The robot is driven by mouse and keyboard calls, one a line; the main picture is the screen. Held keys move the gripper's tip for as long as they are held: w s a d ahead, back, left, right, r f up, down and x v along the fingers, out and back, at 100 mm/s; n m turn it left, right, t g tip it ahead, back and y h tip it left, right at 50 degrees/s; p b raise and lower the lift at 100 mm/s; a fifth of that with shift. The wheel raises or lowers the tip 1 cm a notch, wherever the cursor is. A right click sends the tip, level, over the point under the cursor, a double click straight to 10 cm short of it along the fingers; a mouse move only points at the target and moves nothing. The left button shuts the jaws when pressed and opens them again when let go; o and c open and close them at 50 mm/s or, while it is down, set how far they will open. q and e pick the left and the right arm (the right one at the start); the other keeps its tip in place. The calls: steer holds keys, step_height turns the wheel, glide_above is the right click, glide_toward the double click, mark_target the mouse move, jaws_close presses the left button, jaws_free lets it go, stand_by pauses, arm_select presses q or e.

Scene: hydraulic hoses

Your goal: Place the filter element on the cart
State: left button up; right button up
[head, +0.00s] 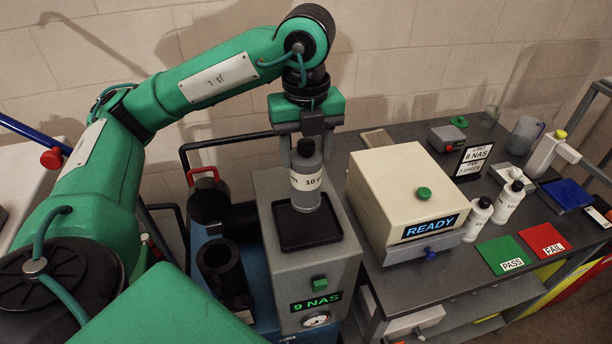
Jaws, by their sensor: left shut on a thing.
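The filter element (306,192) is a grey cylinder with a dark top and a pale label reading "10". My left gripper (306,138) is shut on its top from above and holds it upright. It is over the black square tray (308,232) on top of a grey unit; I cannot tell whether its base touches the tray. The grey unit (290,275) has a green button, a "9 NAS" display and a gauge. The blue cart (205,290), with a dark rail, shows beside and below this unit, partly hidden by my arm. My right gripper is not in view.
On the cart stand a black open cylinder (222,270) and a black lid with a red handle (208,195). On the right, the grey bench (400,285) bears a cream "READY" box (405,190), white bottles (478,218), and green PASS (503,254) and red FAIL (541,240) pads.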

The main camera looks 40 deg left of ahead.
mark_target(306, 178)
arm_select(q)
step_height(306, 178, down, 6)
steer(key=shift+f+p, duration=0.1)
steer(key=shift+p, duration=0.65)
steer(key=shift+f, duration=0.25)
steer(key=o, duration=1.4)
steer(key=shift+c, duration=0.2)
